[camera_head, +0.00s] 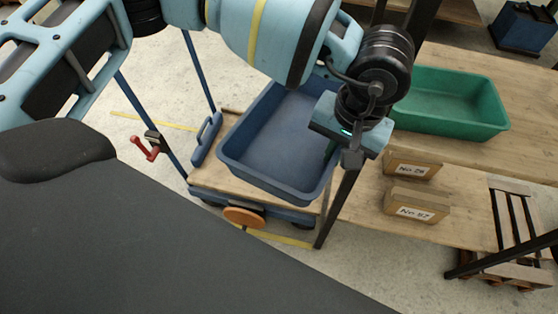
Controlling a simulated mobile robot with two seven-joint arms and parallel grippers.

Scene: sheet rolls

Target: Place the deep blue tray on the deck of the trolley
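The deep blue tray (272,148) is in the middle of the head view, empty, over the wooden deck (214,172) of the trolley. Its right side reaches toward the deck's right edge. I cannot tell whether its base touches the deck all over. My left gripper (342,158) is at the tray's right rim, pointing down. One finger seems to be inside the wall and one outside. Whether they pinch the rim is not clear. My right gripper is not in view.
A green tray (455,102) stands on the wooden shelf to the right. A dark post (337,208) stands close to the trolley's right side. A slatted wooden rack (512,222) is at far right.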

